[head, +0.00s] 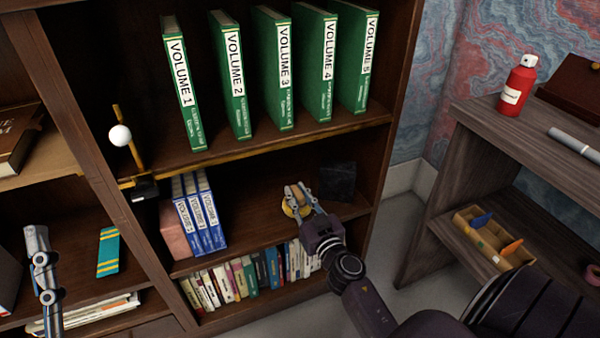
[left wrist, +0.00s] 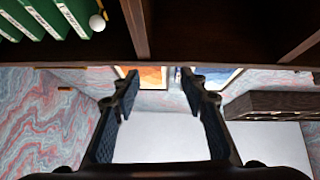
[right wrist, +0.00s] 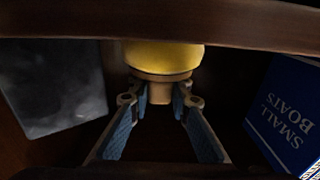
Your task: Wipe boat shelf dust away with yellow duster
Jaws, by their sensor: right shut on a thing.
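The yellow duster (head: 290,211) is at the middle shelf (head: 262,234), right of the blue boat books (head: 199,222). My right gripper (head: 299,196) is shut on it. In the right wrist view the round yellow duster (right wrist: 163,57) sits beyond the fingers, its tan handle between them. A dark square patch or panel (head: 338,182) is at the shelf's right end; in the right wrist view its face (right wrist: 55,88) has cloudy grey smudges, possibly dust. I cannot tell whether the duster touches the shelf. My left gripper (left wrist: 158,82) is open and empty, away from the shelf.
Green volumes (head: 280,75) stand on the shelf above, whose board is close overhead. Small books (head: 245,275) fill the shelf below. A white ball on a golden post (head: 120,135) is at the left upright. A grey side desk (head: 470,118) stands right.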

